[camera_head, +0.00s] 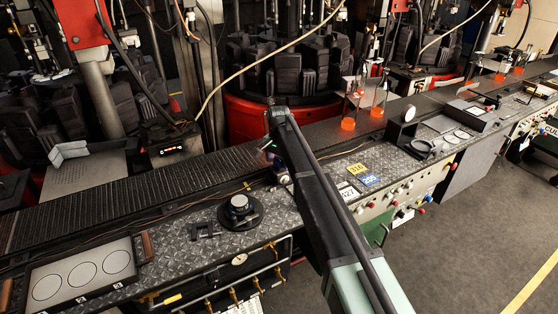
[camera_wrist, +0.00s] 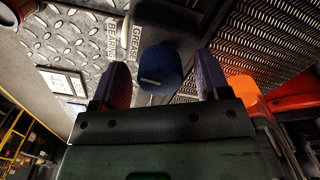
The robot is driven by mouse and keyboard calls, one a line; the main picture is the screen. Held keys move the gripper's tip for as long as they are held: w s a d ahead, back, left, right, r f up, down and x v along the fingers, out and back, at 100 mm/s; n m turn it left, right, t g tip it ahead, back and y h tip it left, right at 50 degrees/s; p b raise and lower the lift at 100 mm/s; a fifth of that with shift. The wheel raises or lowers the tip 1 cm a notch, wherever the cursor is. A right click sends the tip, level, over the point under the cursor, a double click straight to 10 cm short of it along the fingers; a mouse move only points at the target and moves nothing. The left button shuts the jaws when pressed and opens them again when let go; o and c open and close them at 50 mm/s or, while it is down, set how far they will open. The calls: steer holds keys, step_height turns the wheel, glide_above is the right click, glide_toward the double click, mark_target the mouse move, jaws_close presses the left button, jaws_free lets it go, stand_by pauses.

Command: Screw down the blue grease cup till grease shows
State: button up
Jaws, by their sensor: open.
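The blue grease cup (camera_wrist: 161,70) shows in the wrist view as a short blue cylinder with a small pale label. It lies in the gap between the two fingers of my gripper (camera_wrist: 158,80). The fingers stand apart on either side of it, and I see space between each finger and the cup. A plate lettered "GREASE" and "BEARING" (camera_wrist: 110,40) is beside the cup. No grease shows on the visible side. In the head view my arm hides most of this spot, and my gripper (camera_head: 270,152) is partly visible at the conveyor's near edge.
The ribbed conveyor (camera_head: 120,190) runs behind the checkered metal ledge (camera_head: 190,225). A round black device (camera_head: 240,211) stands on the ledge left of my arm. Yellow and blue number tags (camera_head: 357,169) lie to the right.

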mark_target(279, 159)
step_height(279, 159, up, 11)
steer(key=p, duration=1.1)
steer(key=shift+f, duration=0.1)
steer(key=s+d+f+n+b, duration=0.2)
steer(key=s+d, duration=0.6)
steer(key=s, duration=0.4)
steer(key=s+d+f+n+b, duration=0.2)
steer(key=s+d, duration=0.5)
steer(key=s, duration=0.5)
steer(key=s+d+f+n+b, duration=0.2)
steer(key=s+d, duration=0.6)
steer(key=s, duration=0.4)
steer(key=shift+d, duration=0.3)
